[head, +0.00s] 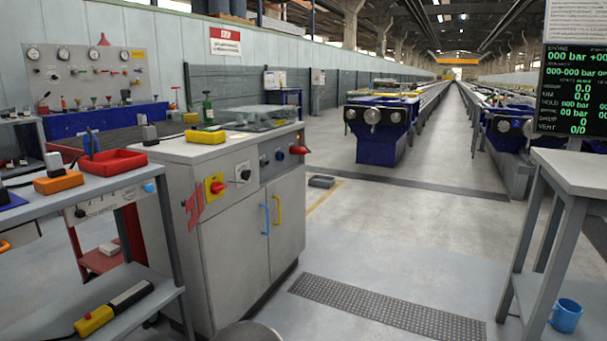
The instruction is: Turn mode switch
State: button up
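A grey cabinet (225,262) stands left of centre with controls along the top of its front. A red rotary handle on a yellow plate (215,187) is at the left. Right of it is a black switch on a pale plate (243,175). Further right are two small round dark controls (264,160) and a red knob (299,150) that sticks out at the corner. Labels are too small to read, so I cannot tell which is the mode switch. My gripper is not in view.
A grey bench (75,205) with a red tray (112,162) stands close at the left. The floor between is open, with a dark grating (388,308).

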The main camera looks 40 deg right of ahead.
aim_at(245, 175)
jog(key=z, duration=0.9)
jog(key=i+j+z, duration=0.25)
jog(key=i+z, duration=0.15)
jog(key=i+j+z, duration=0.35)
jog(key=i, duration=0.15)
